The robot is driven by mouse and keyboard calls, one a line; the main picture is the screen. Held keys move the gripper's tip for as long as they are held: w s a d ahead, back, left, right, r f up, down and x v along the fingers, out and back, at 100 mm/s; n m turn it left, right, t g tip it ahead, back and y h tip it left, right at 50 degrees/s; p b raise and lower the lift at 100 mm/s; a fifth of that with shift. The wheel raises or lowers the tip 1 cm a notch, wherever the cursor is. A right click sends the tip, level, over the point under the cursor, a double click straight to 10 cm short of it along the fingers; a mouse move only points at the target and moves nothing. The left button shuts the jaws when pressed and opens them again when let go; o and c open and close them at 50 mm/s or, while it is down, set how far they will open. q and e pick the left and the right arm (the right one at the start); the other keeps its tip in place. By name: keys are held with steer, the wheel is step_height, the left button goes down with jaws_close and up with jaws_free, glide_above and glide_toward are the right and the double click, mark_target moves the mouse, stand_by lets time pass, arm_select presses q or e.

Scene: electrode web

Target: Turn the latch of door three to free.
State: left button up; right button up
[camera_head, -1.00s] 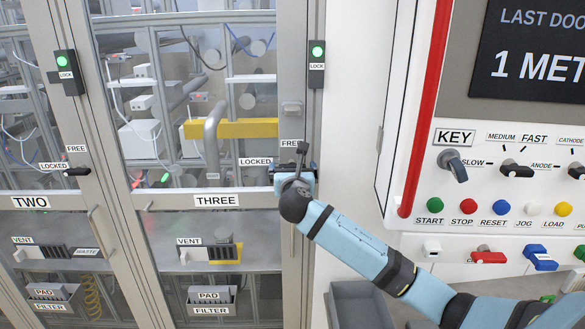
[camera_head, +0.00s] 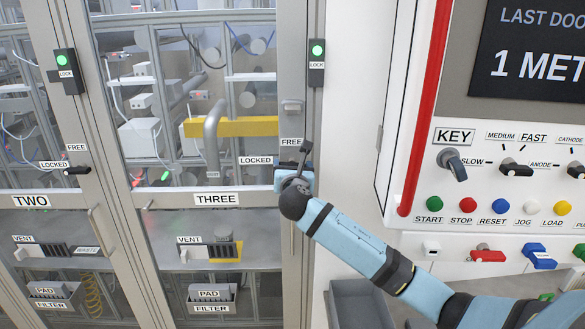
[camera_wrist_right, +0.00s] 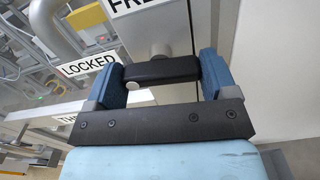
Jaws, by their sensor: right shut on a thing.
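Door three (camera_head: 216,199) is a glass door in a grey frame, labelled THREE. Its black latch (camera_wrist_right: 162,69) is on the right frame post, between the LOCKED label (camera_head: 256,160) and the FREE label (camera_head: 291,142). My right gripper (camera_head: 295,168) is at this latch, and its blue fingers are shut on the black handle, one at each side, in the right wrist view. The gripper hides part of the latch in the head view, so its exact angle is hard to tell. My left gripper is not in view.
Door two's latch (camera_head: 77,170) lies level beside its LOCKED label. A green-lit lock box (camera_head: 316,62) sits above door three's latch. The control panel (camera_head: 480,180) with a red edge bar (camera_head: 425,120) stands to the right. A grey bin (camera_head: 358,303) is below my arm.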

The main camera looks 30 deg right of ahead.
steer(key=m, duration=0.7)
steer(key=shift+f+m, duration=0.1)
steer(key=shift+m, duration=0.3)
steer(key=m, duration=0.5)
steer(key=shift+b, duration=0.4)
steer(key=shift+m+b, duration=0.4)
steer(key=shift+m, duration=1.6)
steer(key=shift+d, duration=0.1)
steer(key=o, duration=0.8)
steer(key=shift+o, duration=0.2)
steer(key=shift+s, duration=0.1)
steer(key=b+v, duration=0.2)
steer(key=v, duration=1.1)
steer(key=shift+s+a, duration=0.25)
steer(key=shift+a, duration=0.05)
